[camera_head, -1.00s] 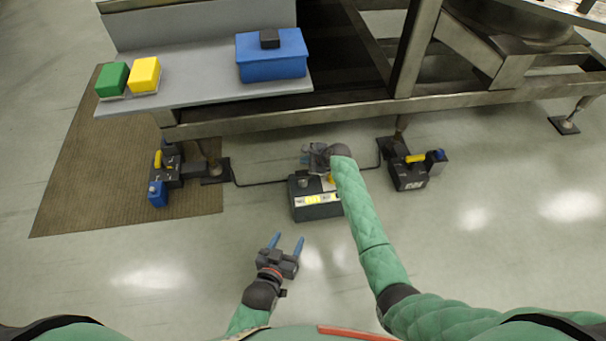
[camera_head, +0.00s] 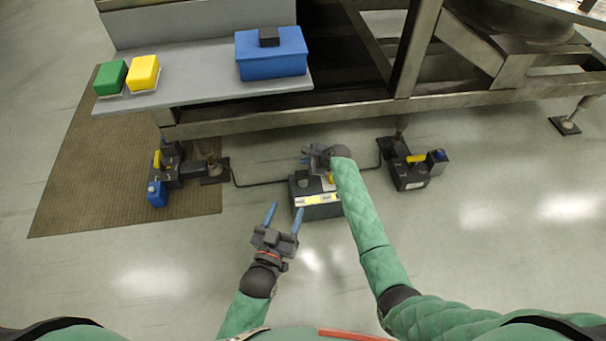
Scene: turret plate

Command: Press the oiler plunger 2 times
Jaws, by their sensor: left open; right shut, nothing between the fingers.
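The oiler looks to be the dark box (camera_head: 318,208) with a yellow and white label, low at the middle of the camera_head view. My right gripper (camera_head: 308,158) is shut and empty over the back of this box. Its hand and forearm cover much of the box's top and right side, so I cannot make out the plunger or tell whether the fingers touch it. My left gripper (camera_head: 283,218) is open and empty, its blue fingers pointing up the picture, just left of and in front of the box.
A grey shelf (camera_head: 190,65) holds a green box (camera_head: 111,77), a yellow box (camera_head: 143,72) and a blue case (camera_head: 271,55). A metal frame (camera_head: 350,112) crosses behind. Black units stand at left (camera_head: 166,172) and right (camera_head: 409,172). The front floor is clear.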

